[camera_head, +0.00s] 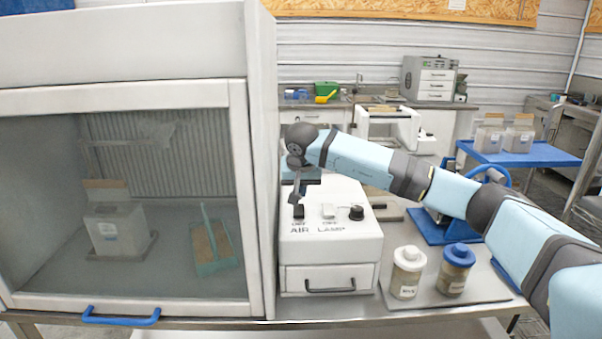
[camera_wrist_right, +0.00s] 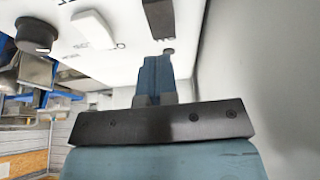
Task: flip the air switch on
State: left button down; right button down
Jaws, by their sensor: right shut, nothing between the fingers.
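The white control box (camera_head: 330,240) stands on the bench beside the glass-fronted cabinet. Its dark air switch (camera_head: 298,211) is at the left of the sloped top, above the printed word AIR. It also shows in the right wrist view (camera_wrist_right: 158,18), at the top edge and partly cut off. My right gripper (camera_head: 299,184) is just behind the switch, pointing down at the box. In the wrist view its blue fingers (camera_wrist_right: 155,68) are together and empty, close to the switch; whether they touch it I cannot tell. My left gripper is not in view.
The white lamp switch (camera_head: 329,211) and a black knob (camera_head: 357,213) sit right of the air switch. The cabinet wall (camera_head: 262,160) is close on the left. Two jars, one white-lidded (camera_head: 408,275) and one blue-lidded (camera_head: 456,270), stand on a grey mat at right.

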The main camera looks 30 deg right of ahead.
aim_at(301, 206)
jog(key=shift+x, duration=2.05)
jog(key=shift+p, duration=0.3)
